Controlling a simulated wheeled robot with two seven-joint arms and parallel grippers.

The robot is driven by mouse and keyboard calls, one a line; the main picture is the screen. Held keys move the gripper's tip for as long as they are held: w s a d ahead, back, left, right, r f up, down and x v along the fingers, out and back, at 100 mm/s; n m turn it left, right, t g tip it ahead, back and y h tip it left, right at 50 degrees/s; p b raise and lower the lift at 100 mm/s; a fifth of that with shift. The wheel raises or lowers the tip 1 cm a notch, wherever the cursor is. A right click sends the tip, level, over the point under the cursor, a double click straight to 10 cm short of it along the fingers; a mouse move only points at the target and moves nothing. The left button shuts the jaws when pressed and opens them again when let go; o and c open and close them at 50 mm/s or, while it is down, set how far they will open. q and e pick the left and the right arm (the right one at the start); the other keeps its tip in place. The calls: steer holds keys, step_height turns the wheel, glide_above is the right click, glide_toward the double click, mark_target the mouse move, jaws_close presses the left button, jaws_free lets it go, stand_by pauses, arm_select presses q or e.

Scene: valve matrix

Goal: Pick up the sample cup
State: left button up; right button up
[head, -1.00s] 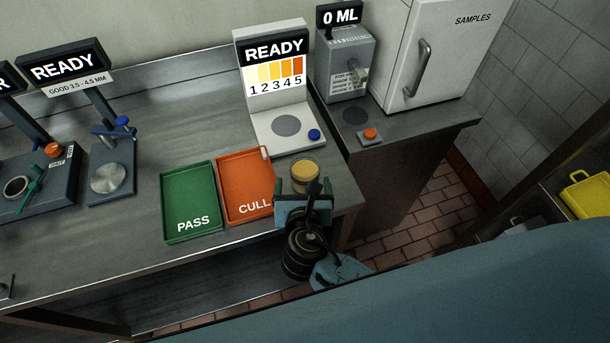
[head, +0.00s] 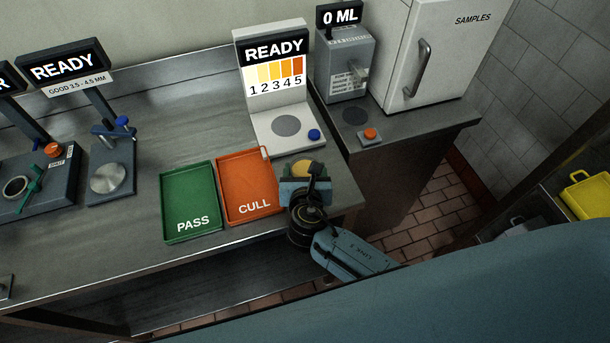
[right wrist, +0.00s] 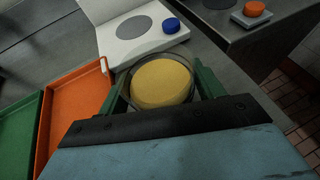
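The sample cup, a clear round cup with yellow contents, stands near the right end of the steel counter. It shows in the head view (head: 302,167) and in the right wrist view (right wrist: 162,82). My right gripper (head: 305,172) is low at the cup, its green fingers on either side of it in the right wrist view (right wrist: 163,90). The fingers are apart and close to the cup's sides; firm contact cannot be made out. The gripper partly hides the cup's near side. My left gripper is not in view.
The orange CULL tray (head: 250,207) lies just left of the cup, with the green PASS tray (head: 190,225) beyond. A white READY reader (head: 272,60) stands behind the cup. The counter's right edge is close. A dispenser (head: 346,70) stands on the separate counter at right.

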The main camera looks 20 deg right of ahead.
steer(key=c, duration=0.7)
steer(key=shift+r, duration=0.15)
